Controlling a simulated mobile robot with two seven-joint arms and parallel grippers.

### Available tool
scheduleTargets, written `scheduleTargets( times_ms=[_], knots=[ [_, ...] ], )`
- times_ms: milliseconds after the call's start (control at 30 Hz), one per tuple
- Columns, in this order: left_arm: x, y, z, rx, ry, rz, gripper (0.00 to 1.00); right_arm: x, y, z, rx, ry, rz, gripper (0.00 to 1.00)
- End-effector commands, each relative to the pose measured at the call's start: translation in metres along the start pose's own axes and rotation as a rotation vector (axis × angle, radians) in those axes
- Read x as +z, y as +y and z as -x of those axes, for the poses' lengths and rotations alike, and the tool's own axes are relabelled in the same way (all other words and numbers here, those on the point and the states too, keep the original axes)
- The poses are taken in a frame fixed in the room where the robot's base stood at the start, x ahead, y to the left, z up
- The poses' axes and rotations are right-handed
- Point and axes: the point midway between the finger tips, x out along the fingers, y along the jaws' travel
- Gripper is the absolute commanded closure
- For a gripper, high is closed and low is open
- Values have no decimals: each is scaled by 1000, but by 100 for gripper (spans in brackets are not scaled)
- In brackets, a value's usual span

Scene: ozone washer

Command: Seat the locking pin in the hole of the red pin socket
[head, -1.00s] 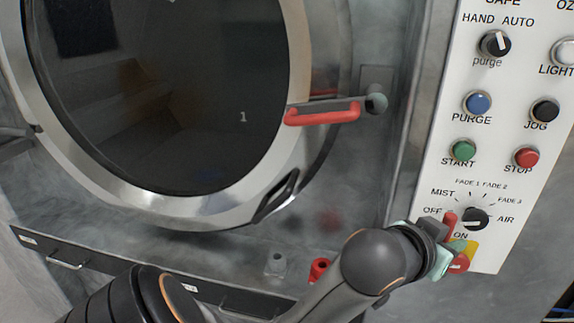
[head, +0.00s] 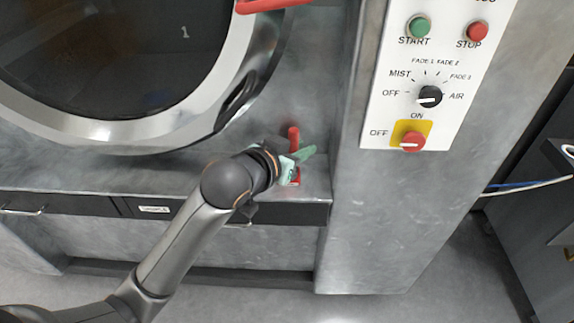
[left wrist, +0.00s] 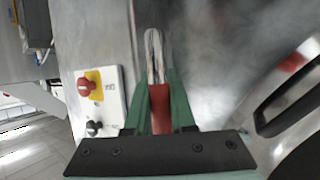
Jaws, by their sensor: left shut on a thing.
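My left gripper (head: 304,154) is shut on the locking pin, whose red handle (head: 294,139) stands about upright in the head view. In the left wrist view the green fingers close on the red handle (left wrist: 160,108), and a grey metal part (left wrist: 154,52) shows beyond the fingertips. The red pin socket (head: 297,180) is on the ledge just below the gripper, partly covered by it. The pin's lower end and the socket's hole are hidden, so I cannot tell whether they touch. My right gripper is not in view.
The ledge (head: 316,181) runs below the round washer door (head: 228,92). The cabinet wall and control panel (head: 377,120) stand close on the right, with a red knob (head: 412,141) on yellow. A red handle (head: 262,5) is above. The grey socket is not visible now.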

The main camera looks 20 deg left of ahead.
Motion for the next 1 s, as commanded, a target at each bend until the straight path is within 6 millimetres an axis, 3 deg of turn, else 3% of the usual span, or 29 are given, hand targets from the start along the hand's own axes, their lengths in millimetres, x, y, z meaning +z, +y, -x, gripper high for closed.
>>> scheduleTargets(
  times_ms=[333, 500, 833, 1000],
  knots=[
    [7, -49, -71, -6, 0, 2, 100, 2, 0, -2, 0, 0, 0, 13],
    [30, -62, -102, -4, 0, 1, 100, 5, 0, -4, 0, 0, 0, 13],
    [46, -75, -127, -4, 1, 1, 100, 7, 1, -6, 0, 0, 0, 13],
    [69, -74, -135, -4, 0, 0, 100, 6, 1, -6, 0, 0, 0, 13]
  ],
)
